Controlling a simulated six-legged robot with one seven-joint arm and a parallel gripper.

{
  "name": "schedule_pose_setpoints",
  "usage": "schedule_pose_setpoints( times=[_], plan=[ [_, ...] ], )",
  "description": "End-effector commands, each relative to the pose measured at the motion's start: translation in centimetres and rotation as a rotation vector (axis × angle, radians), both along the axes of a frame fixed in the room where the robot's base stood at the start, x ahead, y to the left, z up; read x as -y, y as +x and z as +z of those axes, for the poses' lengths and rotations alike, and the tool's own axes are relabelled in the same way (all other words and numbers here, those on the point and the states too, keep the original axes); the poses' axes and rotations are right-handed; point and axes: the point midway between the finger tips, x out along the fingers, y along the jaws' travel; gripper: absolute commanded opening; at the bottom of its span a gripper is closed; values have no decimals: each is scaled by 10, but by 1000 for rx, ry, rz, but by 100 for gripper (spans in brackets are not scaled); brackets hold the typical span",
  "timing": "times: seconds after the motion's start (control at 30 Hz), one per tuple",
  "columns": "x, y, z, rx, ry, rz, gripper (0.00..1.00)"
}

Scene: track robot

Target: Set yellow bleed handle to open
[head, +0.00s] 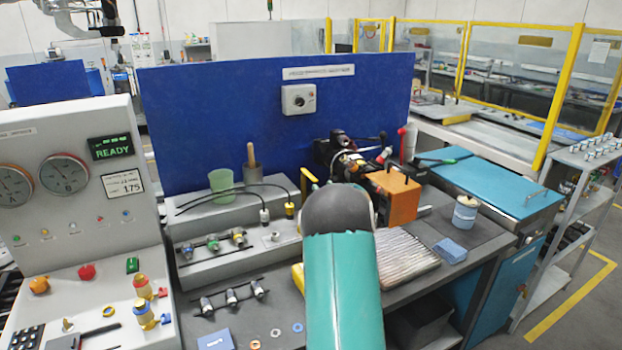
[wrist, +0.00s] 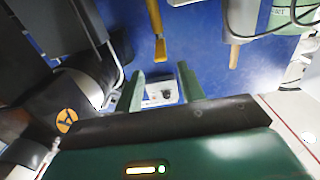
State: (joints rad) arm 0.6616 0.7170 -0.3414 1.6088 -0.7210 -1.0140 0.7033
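The yellow handle (head: 308,180) stands upright left of the black machine in the head view, partly behind my arm. In the wrist view, which looks upside down, the yellow handle (wrist: 157,32) hangs from the top edge with its free end lowest. My gripper (wrist: 161,72) shows there with two green fingers spread apart and nothing between them. The handle's free end lies just beyond the fingertips, roughly in line with the gap. I see no contact. My gripper is hidden behind my arm in the head view. The handle's base is hidden.
A black machine with an orange block (head: 394,197) stands right of the handle. A wooden handle (head: 252,156) and green cup (head: 221,182) stand to its left. A blue panel (head: 225,120) with a white knob box (head: 298,99) rises behind. Black cables cross the bench.

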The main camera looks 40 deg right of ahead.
Motion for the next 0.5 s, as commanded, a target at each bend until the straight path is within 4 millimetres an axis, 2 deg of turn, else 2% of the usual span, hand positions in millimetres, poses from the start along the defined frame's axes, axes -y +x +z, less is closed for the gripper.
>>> schedule_pose_setpoints(
  times=[0.1,0.3,0.5],
  plan=[
    [6,25,-1,0,-1,4,39],
    [17,60,-1,1,-1,4,39],
    [23,80,-1,0,-1,5,39]
  ],
)
